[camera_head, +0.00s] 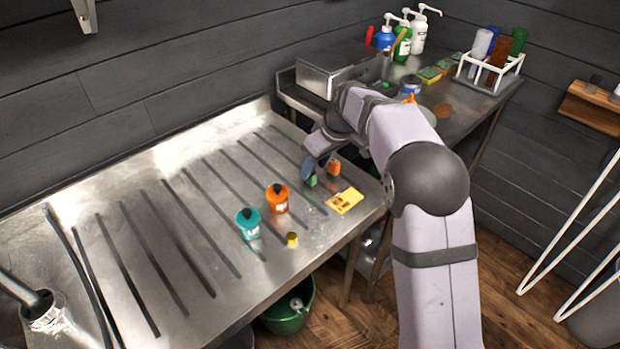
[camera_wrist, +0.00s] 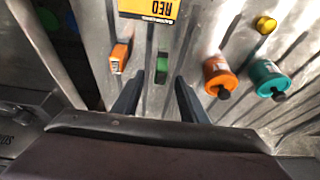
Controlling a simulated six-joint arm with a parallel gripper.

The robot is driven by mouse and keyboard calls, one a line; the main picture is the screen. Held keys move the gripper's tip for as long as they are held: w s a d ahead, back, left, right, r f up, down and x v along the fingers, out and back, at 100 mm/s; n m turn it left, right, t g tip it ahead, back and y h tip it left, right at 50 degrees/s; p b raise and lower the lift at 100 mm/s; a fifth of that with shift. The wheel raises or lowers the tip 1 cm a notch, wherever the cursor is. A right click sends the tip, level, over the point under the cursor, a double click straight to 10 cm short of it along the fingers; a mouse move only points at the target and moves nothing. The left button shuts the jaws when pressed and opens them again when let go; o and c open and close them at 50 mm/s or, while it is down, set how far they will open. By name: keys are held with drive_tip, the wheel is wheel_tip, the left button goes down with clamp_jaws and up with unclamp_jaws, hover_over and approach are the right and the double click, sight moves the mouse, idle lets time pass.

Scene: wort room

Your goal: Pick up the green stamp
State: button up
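The green stamp (camera_head: 311,181) is a small block on the ribbed steel drainboard, partly hidden by my gripper in the head view. In the wrist view the green stamp (camera_wrist: 162,68) lies ahead of my gripper (camera_wrist: 158,90), roughly in line with the gap between the fingers. My gripper (camera_head: 316,167) is open, with two dark fingers apart and nothing visible held between them. I cannot tell its exact height above the stamp.
An orange block (camera_wrist: 119,57) stands close to the left of the green stamp. An orange bottle (camera_head: 277,198), a teal bottle (camera_head: 248,223) and a small yellow piece (camera_head: 292,239) stand on the drainboard. The left drainboard is mostly clear.

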sight(310, 179)
drive_tip(key=shift+p+x, duration=0.8)
drive_tip(key=shift+x, duration=1.75)
drive_tip(key=shift+a, duration=0.1)
clamp_jaws()
